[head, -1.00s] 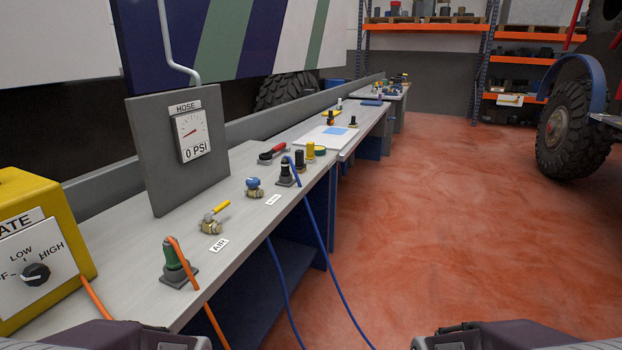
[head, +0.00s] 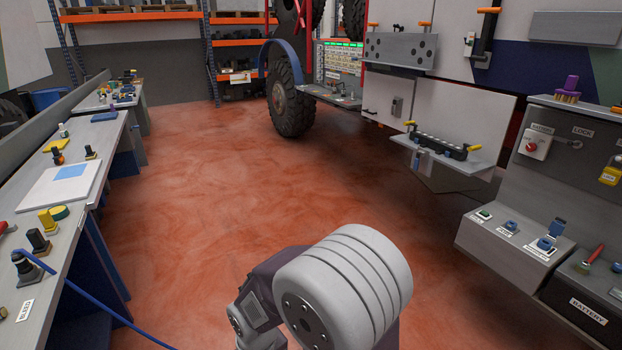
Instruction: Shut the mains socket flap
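On the grey panel at the right of the head view is a small blue socket (head: 544,243) with a white label in front of it, too small to read surely. A blue flap (head: 557,228) stands raised behind it, so it looks open. This may be the mains socket; I cannot tell for sure. Neither gripper is in view. Only a thick pale joint and dark link of one of my arms show at the bottom middle, well short of the panel.
A red-handled part (head: 594,256) and a battery label (head: 589,309) are right of the socket. A shelf with a black bar (head: 440,146) juts out left of the panel. A long workbench (head: 50,245) runs along the left. The red floor (head: 200,190) between is clear.

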